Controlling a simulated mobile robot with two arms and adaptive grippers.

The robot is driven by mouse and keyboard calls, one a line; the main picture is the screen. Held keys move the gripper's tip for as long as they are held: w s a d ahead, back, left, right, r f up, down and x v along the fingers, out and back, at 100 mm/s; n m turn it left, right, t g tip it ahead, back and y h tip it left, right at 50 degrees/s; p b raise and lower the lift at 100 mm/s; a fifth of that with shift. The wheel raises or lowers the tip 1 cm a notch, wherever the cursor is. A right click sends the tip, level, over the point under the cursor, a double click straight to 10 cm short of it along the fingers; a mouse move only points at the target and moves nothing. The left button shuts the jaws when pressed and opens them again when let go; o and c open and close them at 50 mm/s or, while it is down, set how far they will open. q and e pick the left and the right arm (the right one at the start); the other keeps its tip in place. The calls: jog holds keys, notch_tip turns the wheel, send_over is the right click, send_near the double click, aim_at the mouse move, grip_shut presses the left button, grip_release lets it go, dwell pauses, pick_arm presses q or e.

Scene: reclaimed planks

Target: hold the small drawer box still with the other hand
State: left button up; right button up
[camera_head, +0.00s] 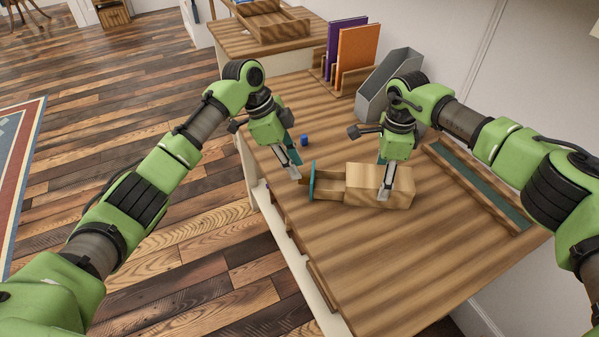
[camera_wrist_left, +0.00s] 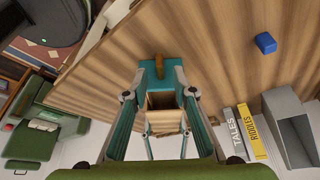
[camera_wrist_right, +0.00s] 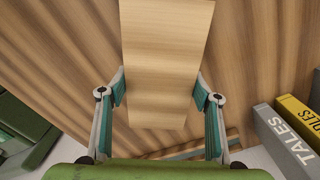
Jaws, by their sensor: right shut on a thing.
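The small wooden drawer box (camera_head: 352,183) lies on the desk with its drawer (camera_head: 328,186) pulled partly out to the left. The drawer has a teal front (camera_head: 312,180); its brown knob (camera_wrist_left: 158,64) shows in the left wrist view. My right gripper (camera_head: 385,192) is shut across the box body, with a finger on each side of the box in the right wrist view (camera_wrist_right: 160,92).
A small blue block (camera_head: 304,140) lies behind the drawer. A grey file holder (camera_head: 374,95) and a rack with purple (camera_head: 333,50) and orange (camera_head: 356,52) books stand at the back. A long teal-lined tray (camera_head: 478,180) lies at the right. The desk's front area is clear.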

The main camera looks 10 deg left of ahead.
pick_arm(q)
jog(key=v, duration=0.7)
jog(key=shift+r, duration=0.35)
jog(key=shift+a, duration=0.1)
pick_arm(e)
jog(key=o, duration=1.7)
jog(key=shift+a, duration=0.1)
notch_tip(320, 180, up, 7)
jog(key=p, duration=0.3)
jog(key=shift+p, duration=0.4)
jog(key=o, duration=0.4)
pick_arm(q)
notch_tip(320, 180, up, 3)
jog(key=shift+r, duration=0.25)
